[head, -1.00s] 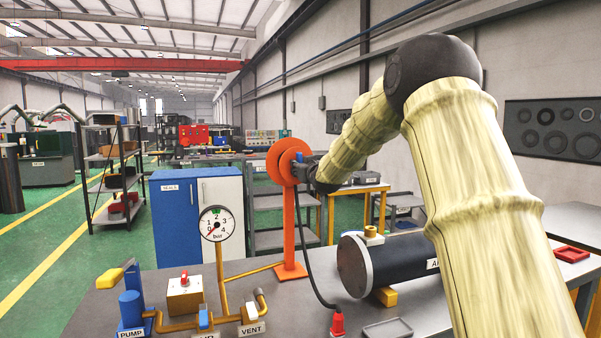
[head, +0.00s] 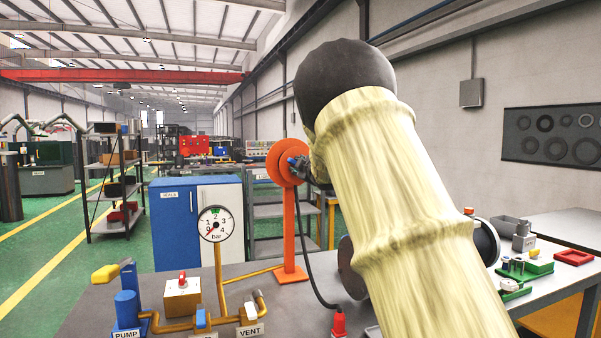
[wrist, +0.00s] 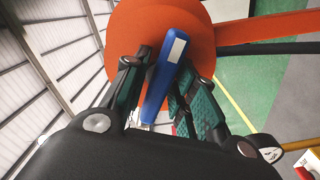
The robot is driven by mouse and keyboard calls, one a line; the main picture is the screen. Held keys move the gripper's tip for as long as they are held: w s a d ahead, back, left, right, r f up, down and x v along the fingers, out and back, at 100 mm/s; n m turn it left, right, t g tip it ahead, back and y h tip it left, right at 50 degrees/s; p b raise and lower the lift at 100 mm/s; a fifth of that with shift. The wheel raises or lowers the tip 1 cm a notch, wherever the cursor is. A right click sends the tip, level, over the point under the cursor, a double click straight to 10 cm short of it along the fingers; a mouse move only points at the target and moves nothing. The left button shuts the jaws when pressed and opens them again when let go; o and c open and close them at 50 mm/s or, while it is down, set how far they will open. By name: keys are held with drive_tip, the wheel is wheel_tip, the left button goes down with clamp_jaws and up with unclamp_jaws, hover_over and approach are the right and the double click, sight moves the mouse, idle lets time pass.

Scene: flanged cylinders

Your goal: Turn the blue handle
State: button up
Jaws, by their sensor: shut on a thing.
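The blue handle (wrist: 165,65) is a flat bar with a pale patch near its upper end. It crosses the face of an orange round flange (wrist: 125,30) in the wrist view. In the head view my forearm hides most of my gripper.
The grey bench holds a pressure gauge (head: 216,224), orange pipework with a blue pump (head: 127,309), and a red plug (head: 339,323) with a black cable. My arm partly covers a dark cylinder (head: 350,270). A red tray (head: 574,258) lies at the right.

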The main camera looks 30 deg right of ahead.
drive_tip(key=n, duration=0.1)
drive_tip(key=n+b, duration=0.2)
drive_tip(key=n, duration=0.1)
drive_tip(key=shift+f, duration=0.25)
drive_tip(key=shift+r+n+b, duration=0.1)
drive_tip(key=shift+n+b, duration=0.2)
drive_tip(key=shift+n, duration=0.4)
drive_tip(key=o, duration=0.8)
drive_tip(key=shift+s+r, duration=0.1)
drive_tip(key=v, duration=1.1)
drive_tip(key=shift+s, duration=0.35)
